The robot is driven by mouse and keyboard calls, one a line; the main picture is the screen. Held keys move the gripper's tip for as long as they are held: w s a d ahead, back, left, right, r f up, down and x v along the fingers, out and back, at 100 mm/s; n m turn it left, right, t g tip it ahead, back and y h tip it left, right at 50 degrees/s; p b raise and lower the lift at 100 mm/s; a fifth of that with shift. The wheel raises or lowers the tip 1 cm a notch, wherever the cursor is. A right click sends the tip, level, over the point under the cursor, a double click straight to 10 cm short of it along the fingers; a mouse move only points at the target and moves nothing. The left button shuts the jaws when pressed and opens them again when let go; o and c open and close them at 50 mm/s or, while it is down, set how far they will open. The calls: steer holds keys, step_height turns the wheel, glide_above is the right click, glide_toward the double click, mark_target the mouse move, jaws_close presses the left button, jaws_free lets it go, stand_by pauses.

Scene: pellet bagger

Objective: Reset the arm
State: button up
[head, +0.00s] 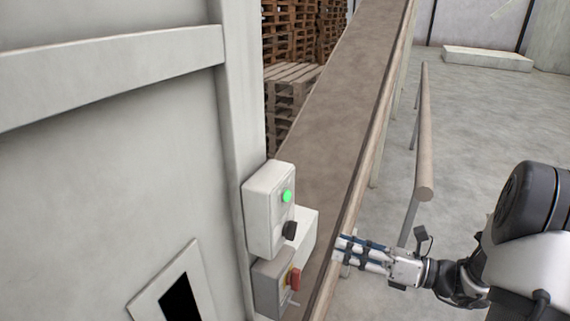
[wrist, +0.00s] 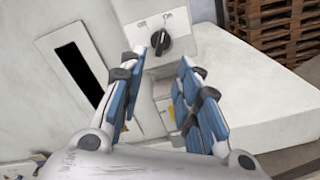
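My gripper (head: 337,249) is at the lower right of the head view, reaching left over the near end of the conveyor toward the control boxes. In the wrist view my gripper (wrist: 162,62) is open, with blue-padded fingers apart and nothing between them. A black rotary knob (wrist: 160,42) with small labels above it shows beyond the fingertips, apart from them. In the head view this knob (head: 289,231) is on a pale control box (head: 265,212), below a lit green button (head: 287,196). Which way the knob points is unclear.
A grey box (head: 268,286) with a red switch (head: 294,279) sits below the control box. The inclined conveyor (head: 345,95) rises behind. A handrail (head: 424,150) stands between it and my arm. The machine panel (head: 90,180) fills the left. Pallets (head: 292,74) are stacked behind.

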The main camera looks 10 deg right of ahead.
steer(key=s+a+f+n+g+h+b, duration=0.5)
steer(key=s+a+f+n+g+b, duration=0.5)
steer(key=s+a+f+n+b, duration=0.45)
steer(key=s+d+f+n+t+h+b, duration=0.4)
steer(key=f+n+h+b, duration=0.5)
steer(key=n+b, duration=0.7)
steer(key=shift+s+d+f+n+h, duration=0.35)
steer(key=shift+s+d+f, duration=0.35)
steer(key=shift+s, duration=0.45)
steer(key=shift+a+f, duration=0.15)
